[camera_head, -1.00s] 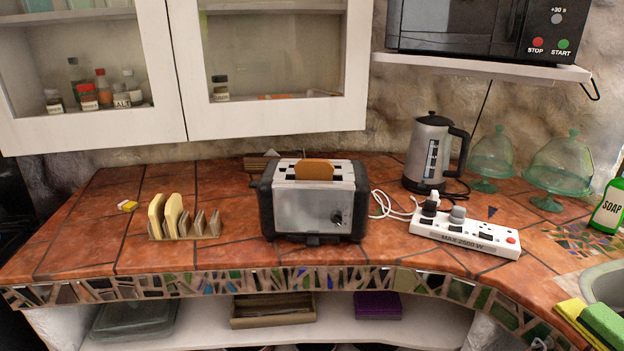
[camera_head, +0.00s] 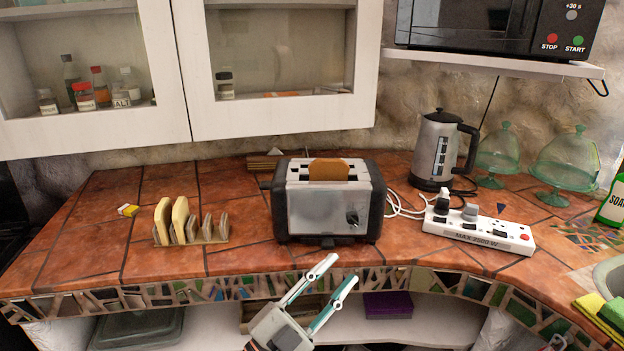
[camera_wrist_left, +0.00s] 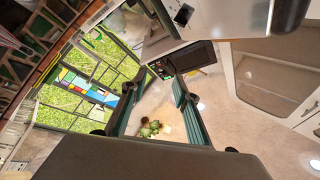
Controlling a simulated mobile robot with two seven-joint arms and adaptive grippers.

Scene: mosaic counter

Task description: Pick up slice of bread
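Two pale slices of bread (camera_head: 180,219) stand upright in the left part of a wooden toast rack (camera_head: 216,231) on the counter. A browned slice of bread (camera_head: 328,169) sticks up from a slot of the silver and black toaster (camera_head: 330,212). My left gripper (camera_head: 338,270) is open and empty, in front of the counter edge and below the toaster in the head view. Its spread fingers also show in the left wrist view (camera_wrist_left: 156,100), with nothing between them. My right gripper is not in view.
A kettle (camera_head: 434,150), a power strip (camera_head: 478,232) with cables, and green glass domes (camera_head: 566,166) stand right of the toaster. Cabinets (camera_head: 284,70) hang above the counter. The tiled counter (camera_head: 80,240) around the rack is mostly clear.

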